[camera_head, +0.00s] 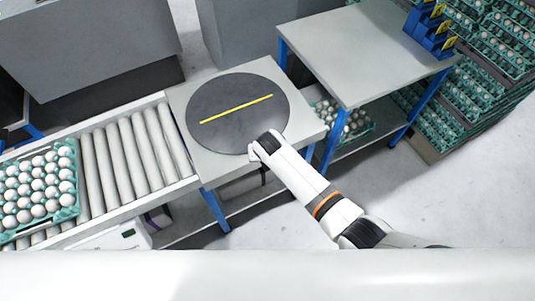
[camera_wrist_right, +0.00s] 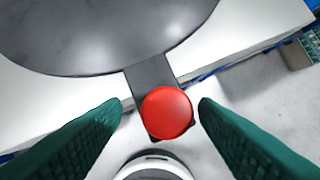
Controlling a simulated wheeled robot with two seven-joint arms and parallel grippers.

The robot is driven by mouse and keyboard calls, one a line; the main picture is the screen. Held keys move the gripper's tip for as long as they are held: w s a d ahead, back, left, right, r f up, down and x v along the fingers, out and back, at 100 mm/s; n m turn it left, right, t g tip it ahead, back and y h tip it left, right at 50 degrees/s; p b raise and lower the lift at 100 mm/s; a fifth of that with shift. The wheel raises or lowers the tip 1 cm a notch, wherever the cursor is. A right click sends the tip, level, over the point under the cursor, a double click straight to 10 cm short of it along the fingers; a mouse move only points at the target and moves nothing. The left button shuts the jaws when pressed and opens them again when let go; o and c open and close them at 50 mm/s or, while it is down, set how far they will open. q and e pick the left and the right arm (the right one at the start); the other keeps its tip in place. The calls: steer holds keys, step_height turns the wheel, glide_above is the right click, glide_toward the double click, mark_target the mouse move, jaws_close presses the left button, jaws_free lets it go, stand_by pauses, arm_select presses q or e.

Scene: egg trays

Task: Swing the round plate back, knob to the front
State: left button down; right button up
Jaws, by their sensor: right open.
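The round plate (camera_head: 225,122) is dark grey with a yellow stripe (camera_head: 236,109) slanting up to the right, and lies on a light grey table. In the right wrist view the plate (camera_wrist_right: 100,35) fills the top, and a dark tab runs from its edge to a red knob (camera_wrist_right: 167,112). My right gripper (camera_head: 262,148) is at the plate's front right edge in the head view, where it hides the knob. In the wrist view its green fingers (camera_wrist_right: 160,108) are open, one on each side of the knob, with gaps showing. My left gripper is not in view.
A roller conveyor (camera_head: 128,150) with a green tray of eggs (camera_head: 73,208) adjoins the table (camera_head: 197,160) on the left. A blue-legged table (camera_head: 345,60) with blue holders (camera_head: 428,38) stands at right, with eggs below. Stacked egg trays (camera_head: 495,70) stand at far right.

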steer(key=v, duration=1.2)
steer(key=shift+a, duration=0.1)
steer(key=s+d+f+g+b, duration=0.1)
steer(key=s+d+f, duration=0.25)
steer(key=f, duration=0.55)
steer(key=s+d+f+n, duration=0.1)
steer(key=s+d+f, duration=0.25)
steer(key=f, duration=0.55)
steer(key=s+d+f+g+b, duration=0.15)
steer(key=s+f, duration=0.25)
steer(key=f, duration=0.5)
steer(key=s+d+f, duration=0.5)
steer(key=s, duration=0.4)
steer(key=s+d+f+b, duration=0.1)
steer(key=s+d+f, duration=0.3)
steer(key=s, duration=0.6)
steer(key=s+d+f, duration=0.5)
steer(key=s+f, duration=0.2)
steer(key=s, duration=0.3)
steer(key=shift+d+f+n+g+b, duration=0.3)
steer(key=shift+d+g+b, duration=0.05)
steer(key=shift+g+b, duration=0.1)
